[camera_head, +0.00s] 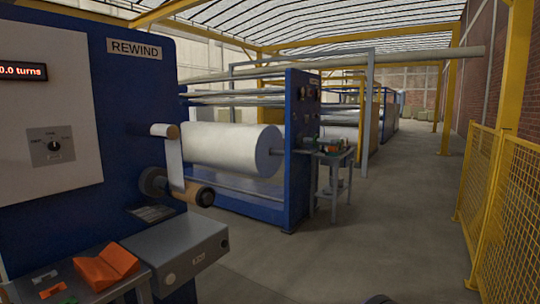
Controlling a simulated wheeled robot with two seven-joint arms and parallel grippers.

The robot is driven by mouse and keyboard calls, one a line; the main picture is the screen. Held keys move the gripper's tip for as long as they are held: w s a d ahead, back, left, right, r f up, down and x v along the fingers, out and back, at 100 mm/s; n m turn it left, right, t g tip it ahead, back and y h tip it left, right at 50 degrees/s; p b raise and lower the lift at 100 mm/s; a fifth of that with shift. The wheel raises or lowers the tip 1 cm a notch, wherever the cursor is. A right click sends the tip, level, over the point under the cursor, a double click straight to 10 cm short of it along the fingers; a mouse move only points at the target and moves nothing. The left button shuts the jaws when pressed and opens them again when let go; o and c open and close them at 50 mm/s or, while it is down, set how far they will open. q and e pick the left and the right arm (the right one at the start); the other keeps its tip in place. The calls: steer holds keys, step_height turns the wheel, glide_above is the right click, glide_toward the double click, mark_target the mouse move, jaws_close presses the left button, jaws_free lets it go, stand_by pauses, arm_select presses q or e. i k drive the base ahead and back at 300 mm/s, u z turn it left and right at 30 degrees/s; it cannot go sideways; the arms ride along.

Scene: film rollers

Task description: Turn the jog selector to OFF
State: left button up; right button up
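The jog selector (54,146) is a small dark knob on a grey plate at the left, set in the pale front panel (25,105) of the blue REWIND machine (130,85). Small labels stand around the knob, but they are too small to read surely. I cannot tell which label the knob points to. Nothing touches the selector. Neither of my grippers can be made out. Small dark shapes at the bottom edge may be parts of my arms.
A display above the selector (22,71) reads "0.0 turns". Below stands a grey table with an orange block (105,267), beside a grey box (175,250). A large white roll (225,150) is behind. Yellow mesh fence (500,200) stands right; the floor between is clear.

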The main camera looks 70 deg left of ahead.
mark_target(53, 146)
steer(key=u, duration=3.5)
steer(key=i, duration=0.25)
